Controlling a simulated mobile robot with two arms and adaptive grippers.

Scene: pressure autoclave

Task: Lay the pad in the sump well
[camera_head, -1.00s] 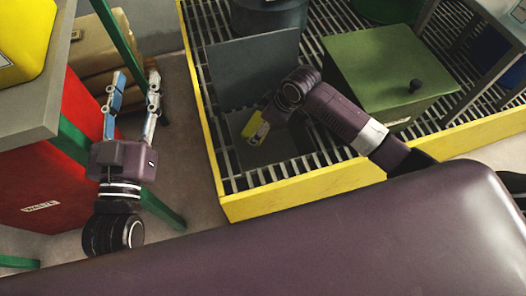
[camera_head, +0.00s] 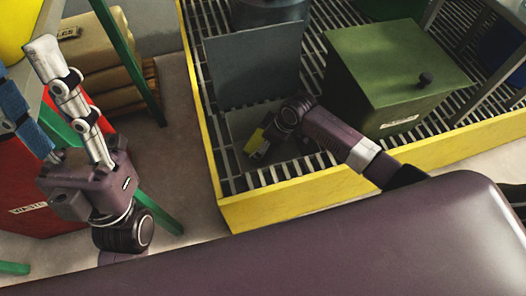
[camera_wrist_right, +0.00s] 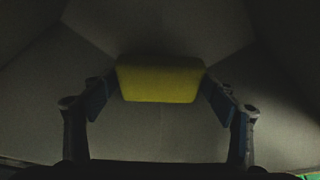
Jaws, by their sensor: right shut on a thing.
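The yellow pad (camera_wrist_right: 158,80) is held between the fingertips of my right gripper (camera_wrist_right: 160,95) in the right wrist view, with dark grey walls and floor around it. In the head view the pad (camera_head: 254,142) shows just beyond my right gripper (camera_head: 262,138), inside the sump well (camera_head: 239,125), the open grey recess in the grating. Whether the pad touches the well's floor cannot be told. My left gripper (camera_head: 60,110) is open and empty at the left, fingers wide apart, away from the well.
A raised grey lid (camera_head: 252,68) stands behind the well. A green box with a black knob (camera_head: 392,65) sits to its right on the grating. A yellow rim (camera_head: 300,198) edges the platform. A red bin (camera_head: 40,215) and stacked tan sacks (camera_head: 100,55) are at the left.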

